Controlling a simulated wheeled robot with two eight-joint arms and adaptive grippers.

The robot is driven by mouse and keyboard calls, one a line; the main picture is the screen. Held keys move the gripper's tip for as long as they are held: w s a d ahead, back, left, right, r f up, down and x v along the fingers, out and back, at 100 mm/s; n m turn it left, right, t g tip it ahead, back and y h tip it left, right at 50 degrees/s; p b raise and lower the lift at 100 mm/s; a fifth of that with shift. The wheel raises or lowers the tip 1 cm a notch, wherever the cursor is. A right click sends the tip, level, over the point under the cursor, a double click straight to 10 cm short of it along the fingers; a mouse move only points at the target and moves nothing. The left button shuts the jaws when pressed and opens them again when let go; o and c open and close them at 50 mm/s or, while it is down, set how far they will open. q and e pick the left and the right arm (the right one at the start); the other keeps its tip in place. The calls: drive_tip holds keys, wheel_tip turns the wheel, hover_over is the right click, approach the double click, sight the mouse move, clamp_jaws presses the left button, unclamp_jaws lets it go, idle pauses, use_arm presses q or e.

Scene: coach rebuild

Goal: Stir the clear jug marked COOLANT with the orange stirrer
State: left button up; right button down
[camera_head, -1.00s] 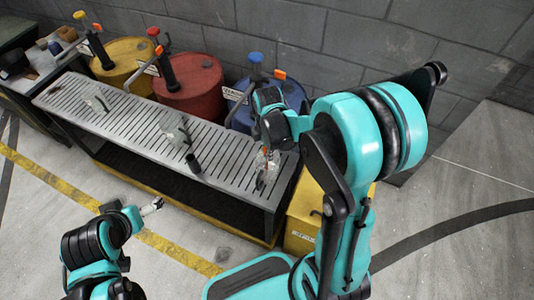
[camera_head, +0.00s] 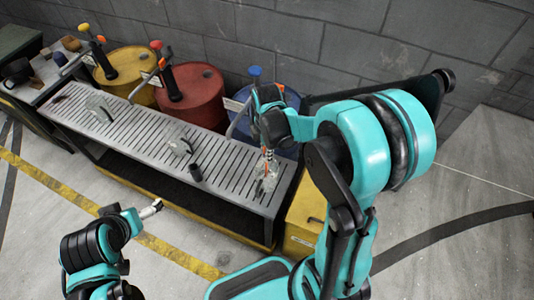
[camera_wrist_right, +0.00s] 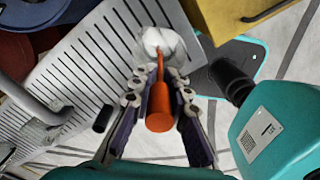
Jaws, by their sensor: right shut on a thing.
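My right gripper (camera_head: 267,148) is shut on the orange stirrer (camera_wrist_right: 160,106), with its handle between the fingers in the right wrist view (camera_wrist_right: 158,88). The stirrer's thin shaft points down into the mouth of a clear jug (camera_wrist_right: 165,45). This jug stands at the right end of the slatted bench in the head view (camera_head: 266,180). I cannot read its label.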

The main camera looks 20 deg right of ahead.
drive_tip(key=shift+r+p, duration=2.25)
drive_tip(key=shift+r, duration=1)
wheel_tip(320, 180, up, 5)
drive_tip(key=p, duration=0.4)
